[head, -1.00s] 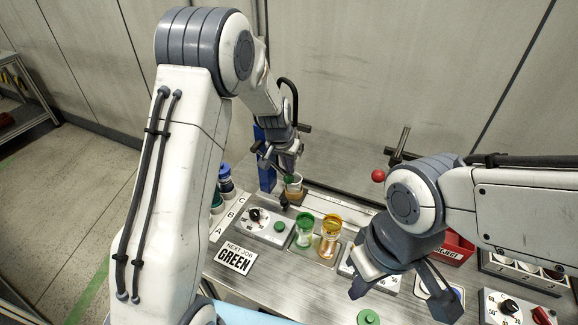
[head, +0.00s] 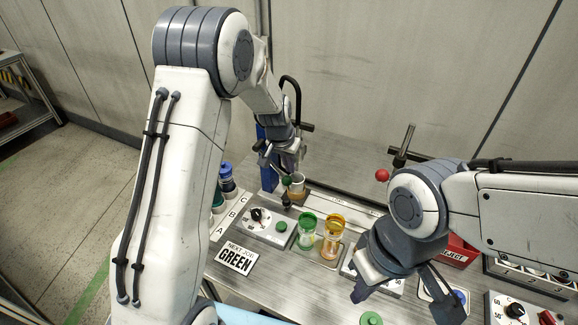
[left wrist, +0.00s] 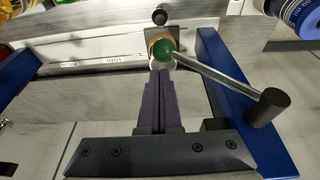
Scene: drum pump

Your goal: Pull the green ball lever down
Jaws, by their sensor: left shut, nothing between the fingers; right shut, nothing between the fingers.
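The green ball (head: 287,181) of the lever is at the blue pump at the back of the bench. In the left wrist view the green ball (left wrist: 163,50) sits just past my fingertips, with a metal rod running from it right to a black cylinder (left wrist: 270,105). My left gripper (head: 284,169) is shut and empty. Its closed fingers (left wrist: 160,74) point at the ball and overlap its lower edge; I cannot tell whether they touch. My right gripper (head: 364,284) is shut and empty over the bench's front right.
A green-topped jar (head: 307,230) and an orange jar (head: 332,236) stand mid-bench. A dial box (head: 258,226) and a "NEXT JOB GREEN" sign (head: 236,259) are to their left. A red ball lever (head: 382,175) and red reject bin (head: 458,252) are at the right.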

